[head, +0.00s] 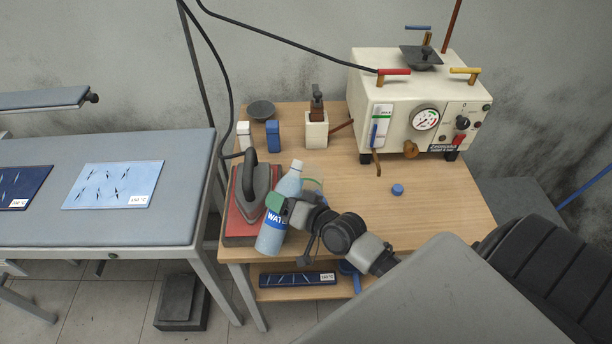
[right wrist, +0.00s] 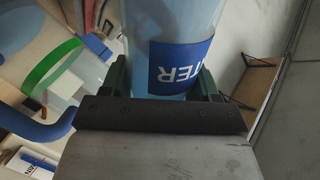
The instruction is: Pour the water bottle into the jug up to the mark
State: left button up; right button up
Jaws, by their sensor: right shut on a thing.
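The water bottle (head: 273,234) is light blue with a blue label and leans with its top to the right in the head view. My right gripper (head: 284,205) is shut around it; in the right wrist view the bottle (right wrist: 172,25) sits between the dark green fingers (right wrist: 162,88). The jug shows in the right wrist view as a clear vessel (right wrist: 84,72) with a green band (right wrist: 50,68) and a blue handle (right wrist: 38,124), beside the bottle. In the head view the jug is mostly hidden behind the bottle and gripper. The water level in it cannot be told. My left gripper is out of view.
An iron (head: 256,187) on a red pad stands just left of the bottle. A small blue cap (head: 397,190) lies on the wooden table (head: 440,205). A cream steam generator (head: 400,85) stands at the back right. An ironing board (head: 110,225) is on the left.

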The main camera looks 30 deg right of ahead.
jog(key=shift+s+a+f+m+b, duration=0.15)
jog(key=shift+f+m+b, duration=0.15)
jog(key=shift+f+b, duration=0.15)
jog(key=shift+a+f+m+b, duration=0.15)
jog(key=shift+f+m+b, duration=0.15)
jog(key=shift+f, duration=0.15)
jog(key=shift+s+a+m+g+y, duration=0.15)
jog(key=shift+a+m+g+y, duration=0.2)
jog(key=shift+m, duration=0.35)
dwell(0.9)
jog(key=shift+r+m+g+y+p, duration=0.25)
jog(key=shift+r+m+y+p, duration=0.1)
jog(key=shift+r+m+p, duration=0.4)
dwell(0.7)
jog(key=shift+d+r+m+p, duration=0.4)
jog(key=shift+r+m+p, duration=0.15)
jog(key=shift+r+p, duration=0.25)
dwell(1.2)
jog(key=shift+r+m+g+y+p, duration=0.3)
jog(key=shift+m+p, duration=0.1)
jog(key=shift+p, duration=0.15)
dwell(1.5)
